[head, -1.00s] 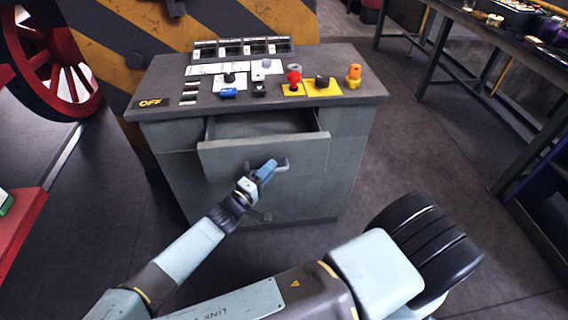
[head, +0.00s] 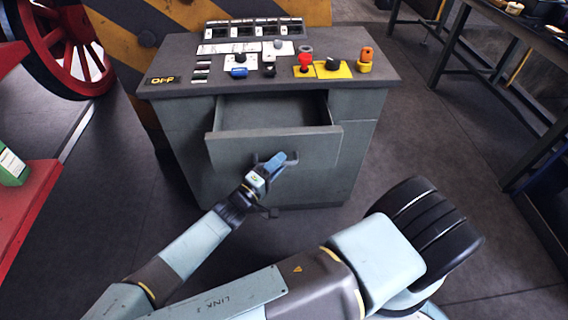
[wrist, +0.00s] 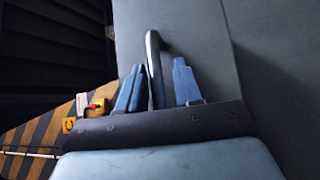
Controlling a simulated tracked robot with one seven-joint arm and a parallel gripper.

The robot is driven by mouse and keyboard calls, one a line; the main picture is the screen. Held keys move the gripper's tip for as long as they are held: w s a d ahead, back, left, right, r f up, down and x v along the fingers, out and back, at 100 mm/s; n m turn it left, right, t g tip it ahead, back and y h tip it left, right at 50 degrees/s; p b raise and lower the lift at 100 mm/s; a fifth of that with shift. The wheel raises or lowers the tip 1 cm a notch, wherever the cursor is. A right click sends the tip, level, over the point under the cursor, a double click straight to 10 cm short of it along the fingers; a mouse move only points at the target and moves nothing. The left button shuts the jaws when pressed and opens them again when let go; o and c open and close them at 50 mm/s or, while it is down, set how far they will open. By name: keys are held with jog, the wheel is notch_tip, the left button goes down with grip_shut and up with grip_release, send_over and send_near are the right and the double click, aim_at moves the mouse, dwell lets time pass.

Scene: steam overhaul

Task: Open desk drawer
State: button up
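The grey desk's top drawer (head: 225,146) stands partly pulled out in the head view, with its inside visible and no contents showing. Its bar handle (wrist: 153,50) runs between the two blue fingers of my gripper (wrist: 159,70) in the wrist view. The fingers stand apart, with the left one close to or touching the bar and a gap on the right. In the head view my gripper (head: 279,162) is at the drawer front and hides part of the handle.
The desk top (head: 190,50) carries switches, a red button (head: 305,60) and an orange knob (head: 366,54). A red-framed bench (head: 35,195) is at left, with a red wheel (head: 65,45) behind. A dark table (head: 530,40) is at right. Floor in front of the desk is partly clear.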

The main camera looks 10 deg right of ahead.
jog(key=shift+o, duration=0.2)
jog(key=shift+s+a, duration=0.1)
jog(key=v, duration=1.3)
jog(key=shift+s+a, duration=0.15)
jog(key=shift+f, duration=0.1)
